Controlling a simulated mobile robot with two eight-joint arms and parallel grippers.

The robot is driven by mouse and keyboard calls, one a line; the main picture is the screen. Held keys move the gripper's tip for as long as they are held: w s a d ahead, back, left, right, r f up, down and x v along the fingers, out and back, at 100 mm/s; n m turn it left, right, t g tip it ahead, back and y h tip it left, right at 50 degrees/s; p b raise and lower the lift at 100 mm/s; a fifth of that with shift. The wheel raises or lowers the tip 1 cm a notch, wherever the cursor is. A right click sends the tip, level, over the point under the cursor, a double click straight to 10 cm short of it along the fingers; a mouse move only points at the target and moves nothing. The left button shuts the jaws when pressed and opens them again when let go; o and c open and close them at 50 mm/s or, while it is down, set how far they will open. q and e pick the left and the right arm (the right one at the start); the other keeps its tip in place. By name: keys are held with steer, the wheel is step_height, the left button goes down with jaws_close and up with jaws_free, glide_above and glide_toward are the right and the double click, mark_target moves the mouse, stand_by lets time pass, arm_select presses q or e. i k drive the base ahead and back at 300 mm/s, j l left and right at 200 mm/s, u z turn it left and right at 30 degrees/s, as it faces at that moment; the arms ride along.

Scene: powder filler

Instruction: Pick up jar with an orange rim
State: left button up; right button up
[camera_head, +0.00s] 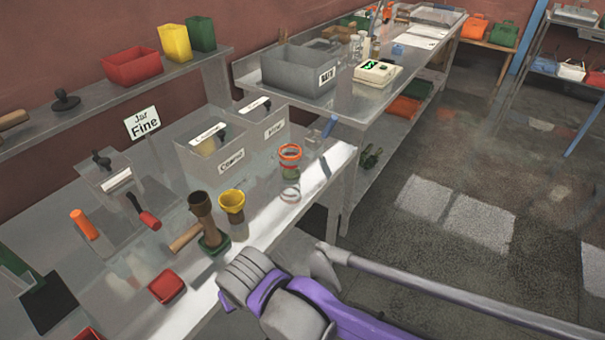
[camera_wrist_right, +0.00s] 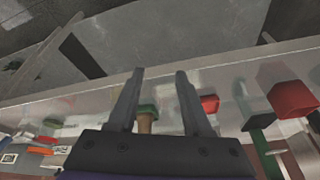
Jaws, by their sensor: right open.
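The jar with an orange rim (camera_head: 289,160) is a clear glass jar standing upright near the front edge of the metal bench, right of the labelled bins. Its lower part is hard to make out, and a pale ring (camera_head: 290,194) shows just in front of it. My right arm, purple and grey, reaches in from the bottom and ends at the bench's front edge, left of and nearer than the jar; its fingers cannot be made out there. In the right wrist view my right gripper (camera_wrist_right: 160,72) is open and empty. I cannot make out the jar there. My left gripper is not in view.
Left of the jar stand a yellow funnel-topped container (camera_head: 232,203) and a brown-topped tool with green base (camera_head: 204,218). A red tray (camera_head: 166,286) sits at the front. Grey bins (camera_head: 216,160) stand behind. A higher bench holds a grey box (camera_head: 298,72) and a scale (camera_head: 378,73).

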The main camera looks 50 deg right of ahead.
mark_target(290, 155)
steer(key=j+z, duration=0.1)
steer(key=z, duration=0.8)
steer(key=j+z, duration=0.2)
steer(key=z, duration=0.3)
steer(key=j+z, duration=0.1)
steer(key=z, duration=0.35)
steer(key=i+l+u, duration=0.2)
steer(key=l+u, duration=0.15)
steer(key=i+l+u, duration=0.15)
steer(key=l+u, duration=0.15)
steer(key=i+l+u, duration=0.1)
steer(key=l+u, duration=0.6)
steer(key=l, duration=0.2)
